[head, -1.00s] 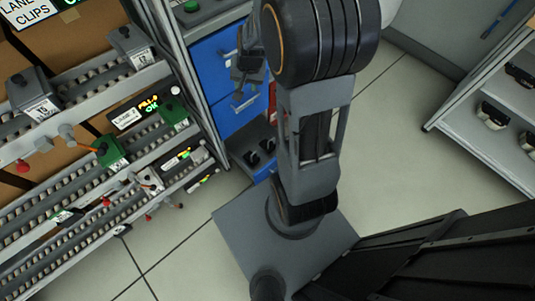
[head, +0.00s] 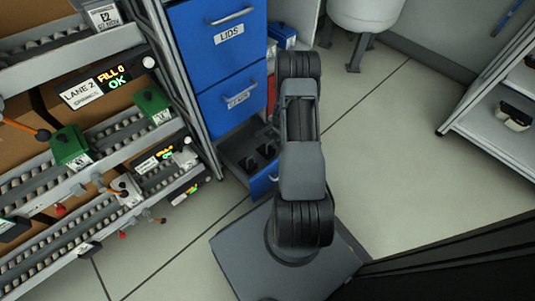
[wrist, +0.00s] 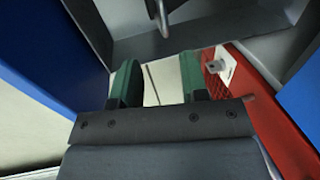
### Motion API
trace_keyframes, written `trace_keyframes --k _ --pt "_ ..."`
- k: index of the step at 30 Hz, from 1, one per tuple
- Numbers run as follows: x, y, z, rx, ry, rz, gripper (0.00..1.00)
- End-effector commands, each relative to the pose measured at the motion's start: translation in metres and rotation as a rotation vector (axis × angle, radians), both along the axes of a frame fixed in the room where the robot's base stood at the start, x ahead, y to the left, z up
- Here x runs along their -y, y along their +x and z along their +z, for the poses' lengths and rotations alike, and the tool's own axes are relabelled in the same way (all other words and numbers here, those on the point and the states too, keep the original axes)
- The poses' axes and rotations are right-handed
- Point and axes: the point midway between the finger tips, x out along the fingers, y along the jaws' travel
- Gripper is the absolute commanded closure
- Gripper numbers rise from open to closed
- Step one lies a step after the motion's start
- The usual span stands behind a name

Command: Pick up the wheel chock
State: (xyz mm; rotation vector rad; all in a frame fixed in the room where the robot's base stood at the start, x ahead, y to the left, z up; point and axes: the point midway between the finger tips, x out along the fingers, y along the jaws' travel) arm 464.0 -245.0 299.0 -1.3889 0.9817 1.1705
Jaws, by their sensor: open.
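My gripper (wrist: 160,78) shows in the wrist view as two green fingers, spread apart with nothing between them. Pale floor shows in the gap. In the head view my gripper is hidden beyond my arm, near the blue cabinet. I cannot make out a wheel chock for certain. Small dark objects (head: 251,163) lie in the open bottom drawer (head: 262,184) of the cabinet; they are too small to tell what they are.
The blue drawer cabinet (head: 229,40) stands left of my arm, beside the roller lanes (head: 110,150). A red panel (wrist: 275,125) with a white fitting is close on the right in the wrist view. A shelf (head: 490,110) stands at the right. Floor between is clear.

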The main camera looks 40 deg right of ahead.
Motion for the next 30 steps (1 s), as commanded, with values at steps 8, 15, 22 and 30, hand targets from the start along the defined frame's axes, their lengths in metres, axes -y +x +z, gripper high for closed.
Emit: trace_keyframes --k 8,15,22,30 --pt "-0.002 0.006 -0.029 0.0 0.001 0.002 0.59" --pt "-0.003 0.009 -0.039 0.0 0.0 0.003 0.59" --pt "-0.009 0.018 -0.069 0.0 0.0 0.003 0.59" --pt "-0.009 0.021 -0.079 0.0 0.0 0.003 0.59"
